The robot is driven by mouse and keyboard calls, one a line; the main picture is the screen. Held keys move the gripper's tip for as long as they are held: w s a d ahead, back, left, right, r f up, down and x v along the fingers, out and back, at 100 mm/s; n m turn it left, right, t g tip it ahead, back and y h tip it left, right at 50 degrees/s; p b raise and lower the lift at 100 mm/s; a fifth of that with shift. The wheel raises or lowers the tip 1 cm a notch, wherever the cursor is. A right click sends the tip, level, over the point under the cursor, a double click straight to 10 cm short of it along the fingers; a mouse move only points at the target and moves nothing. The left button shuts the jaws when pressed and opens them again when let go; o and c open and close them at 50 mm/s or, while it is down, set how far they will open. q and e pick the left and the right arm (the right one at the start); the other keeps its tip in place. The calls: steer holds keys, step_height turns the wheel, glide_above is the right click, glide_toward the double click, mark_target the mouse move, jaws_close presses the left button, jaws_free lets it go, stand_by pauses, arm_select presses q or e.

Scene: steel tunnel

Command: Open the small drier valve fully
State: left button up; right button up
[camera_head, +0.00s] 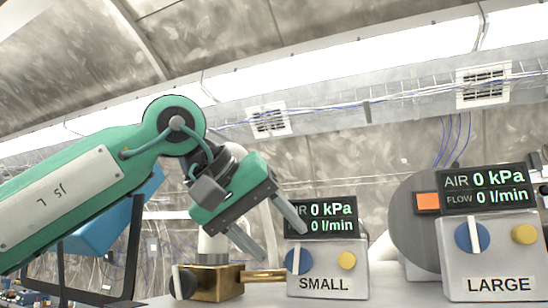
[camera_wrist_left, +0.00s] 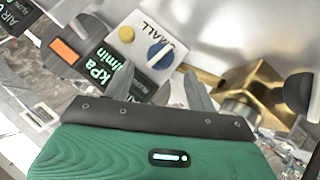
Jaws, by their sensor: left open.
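The drier box labelled SMALL (camera_head: 357,282) has a blue knob (camera_head: 299,261) with a white pointer line standing about upright, and a yellow button (camera_head: 346,260). Its display (camera_head: 325,217) reads 0 kPa and 0 l/min, partly hidden by a finger. A brass block (camera_head: 218,284) with a black knob (camera_head: 183,282) stands left of the box. My left gripper (camera_head: 283,244) is open, its fingers pointing down toward the box. In the left wrist view, the blue knob (camera_wrist_left: 160,54) lies beyond the gap between the open fingertips (camera_wrist_left: 157,76), apart from them. My right gripper is not in view.
A second box labelled LARGE (camera_head: 495,261) stands to the right, with its own blue knob (camera_head: 472,236), yellow button (camera_head: 524,234) and display at zero. A brass pipe (camera_head: 264,276) joins the brass block near the SMALL box. The space above the boxes is free.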

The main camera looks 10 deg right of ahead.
mark_target(299, 254)
arm_select(q)
steer(key=p+x, duration=0.2)
steer(key=x, duration=0.2)
steer(key=shift+w+d, duration=0.15)
steer(key=shift+d, duration=0.25)
steer(key=shift+w+m+t+y+p, duration=0.1)
steer(key=shift+m+t+y+p, duration=0.2)
steer(key=shift+y, duration=0.3)
steer(key=shift+d+m+y, duration=0.1)
steer(key=shift+m+y, duration=0.2)
steer(key=shift+y, duration=0.1)
steer(key=shift+s+d+m+t+y+p, duration=0.1)
steer(key=shift+s+m+t+y+p, duration=0.4)
steer(key=shift+t+y, duration=0.3)
steer(key=shift+m+t+y, duration=0.3)
steer(key=shift+m+y, duration=0.1)
steer(key=shift+y, duration=0.3)
steer(key=b+v, duration=0.3)
steer(key=v, duration=1)
steer(key=shift+a+b, duration=0.2)
steer(key=shift+b, duration=0.15)
steer(key=shift+s+r, duration=0.1)
steer(key=shift+r, duration=0.05)
